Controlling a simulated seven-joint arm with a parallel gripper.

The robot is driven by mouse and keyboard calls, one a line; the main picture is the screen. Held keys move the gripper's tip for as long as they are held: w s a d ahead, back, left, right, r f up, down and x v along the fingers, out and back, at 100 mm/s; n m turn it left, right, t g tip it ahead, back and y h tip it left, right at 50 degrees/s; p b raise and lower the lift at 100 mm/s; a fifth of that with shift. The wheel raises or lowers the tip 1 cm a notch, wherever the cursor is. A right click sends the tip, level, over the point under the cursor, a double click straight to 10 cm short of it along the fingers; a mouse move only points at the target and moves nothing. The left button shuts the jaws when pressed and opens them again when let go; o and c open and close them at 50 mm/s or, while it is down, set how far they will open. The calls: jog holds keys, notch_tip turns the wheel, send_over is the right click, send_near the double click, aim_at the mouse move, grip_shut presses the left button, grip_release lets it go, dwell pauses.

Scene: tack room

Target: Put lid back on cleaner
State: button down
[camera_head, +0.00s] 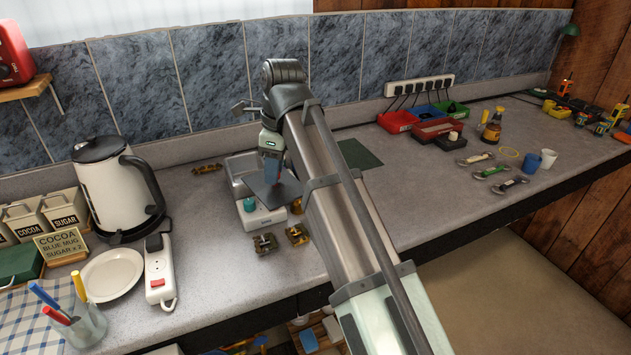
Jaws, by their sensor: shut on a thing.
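The cleaner (265,217) is a small pale grey-white box with a teal knob on its front, standing on the worktop in the middle of the view. My gripper (272,172) is above it, pointing down, and is shut on a dark grey flat plate that looks like the lid (263,190). The lid is tilted in the view and overlaps the cleaner's top. I cannot tell whether it touches the cleaner. My arm hides the cleaner's right side, and the fingertips are small and partly hidden.
Small brass-coloured parts (265,243) lie just in front of the cleaner, another (207,169) behind left. A white kettle (113,190) and power strip (159,268) stand left. A dark green mat (358,153) lies behind my arm.

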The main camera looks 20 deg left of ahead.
jog(key=w+a+r+m, duration=0.1)
jog(key=w+a, duration=0.3)
jog(key=a, duration=0.2)
jog(key=w+a+r+m, duration=0.1)
jog(key=w+a+r, duration=0.1)
jog(key=w+a, duration=0.2)
jog(key=a, duration=0.3)
jog(key=shift+w+r, duration=0.25)
jog(key=shift+w, duration=0.15)
jog(key=shift+a+f, duration=0.1)
jog(key=shift+f, duration=2.75)
jog(key=shift+f, duration=0.55)
jog(key=c, duration=1.1)
grip_release()
jog(key=shift+r, duration=0.1)
